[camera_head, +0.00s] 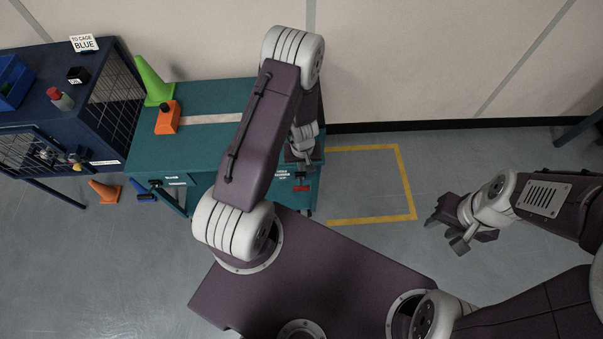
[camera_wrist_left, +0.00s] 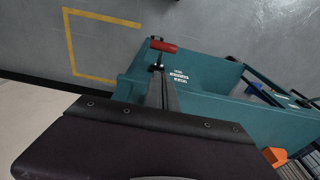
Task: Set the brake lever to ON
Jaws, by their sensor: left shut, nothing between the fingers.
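The teal cart (camera_head: 205,150) stands against the wall; its top also shows in the left wrist view (camera_wrist_left: 205,122). A red-handled lever (camera_head: 300,188), which I take for the brake lever, is on the cart's front near its right end. In the left wrist view the red handle (camera_wrist_left: 165,46) lies just beyond my left fingertips (camera_wrist_left: 158,68). I cannot tell which setting it is in. My left gripper (camera_head: 301,158) is shut and empty, above the cart's edge and close to the lever; whether it touches is unclear. My right gripper (camera_head: 446,234) is open and empty over the floor.
A green cone (camera_head: 153,80) and an orange block (camera_head: 167,119) are on the cart's left part. A blue caged bench (camera_head: 100,95) stands left. A yellow floor outline (camera_head: 408,185) encloses clear floor right of the cart.

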